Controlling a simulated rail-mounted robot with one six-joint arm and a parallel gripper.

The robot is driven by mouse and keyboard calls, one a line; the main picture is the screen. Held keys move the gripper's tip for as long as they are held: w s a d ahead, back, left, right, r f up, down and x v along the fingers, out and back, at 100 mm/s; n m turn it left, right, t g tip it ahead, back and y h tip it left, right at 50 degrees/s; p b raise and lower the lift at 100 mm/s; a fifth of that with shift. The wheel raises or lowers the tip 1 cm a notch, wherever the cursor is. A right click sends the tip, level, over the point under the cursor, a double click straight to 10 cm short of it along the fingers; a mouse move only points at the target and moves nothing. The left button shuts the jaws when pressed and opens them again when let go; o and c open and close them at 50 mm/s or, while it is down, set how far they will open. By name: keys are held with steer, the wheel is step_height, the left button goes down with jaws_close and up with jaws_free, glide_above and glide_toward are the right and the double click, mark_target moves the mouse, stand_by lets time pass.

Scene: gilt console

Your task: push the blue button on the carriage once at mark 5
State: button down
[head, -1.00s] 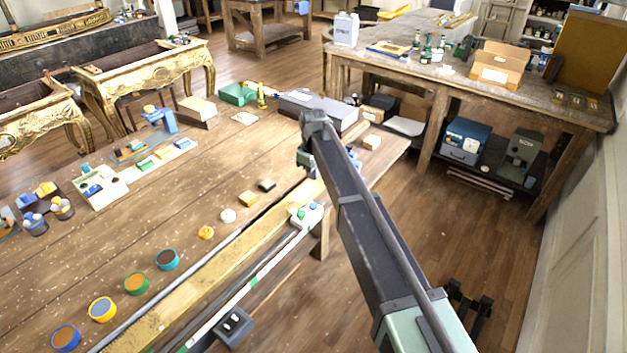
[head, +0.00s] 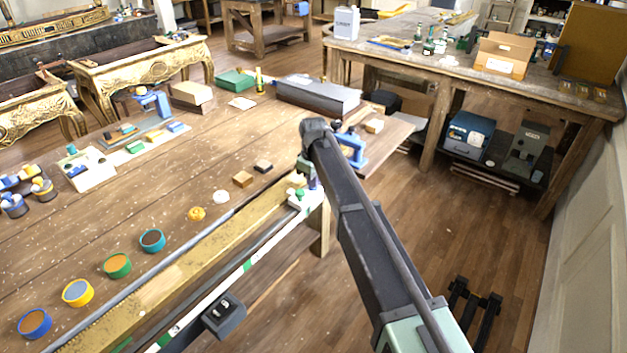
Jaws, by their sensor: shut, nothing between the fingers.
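The carriage (head: 308,203) is a pale small block at the far right end of the brass rail, with a green button (head: 299,193) on top. I cannot make out its blue button; my arm's end covers part of the carriage. My gripper (head: 310,184) hangs from the wrist just above and behind the carriage, shut and empty. Its fingertips are small and partly hidden, and I cannot tell whether they touch anything. A white scale strip (head: 210,299) with green marks runs along the rail's front; its numbers are too small to read.
A dark box with two pale spots (head: 224,316) hangs on the rail's front. Coloured round pots, including a teal one (head: 152,241), line the table behind the rail. A blue clamp-like object (head: 352,147) stands right of my wrist.

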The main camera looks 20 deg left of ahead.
steer(key=shift+s+d+f+b, duration=0.1)
steer(key=shift+s+f+b, duration=0.15)
steer(key=shift+f+b, duration=0.3)
steer(key=shift+s+r, duration=0.2)
steer(key=shift+s, duration=0.05)
steer(key=shift+d, duration=0.15)
steer(key=shift+w+r+p, duration=0.2)
steer(key=shift+r+p, duration=0.2)
steer(key=shift+p, duration=0.4)
step_height(320, 180, up, 14)
steer(key=p, duration=1.4)
steer(key=shift+f, duration=0.15)
steer(key=shift+s, duration=0.1)
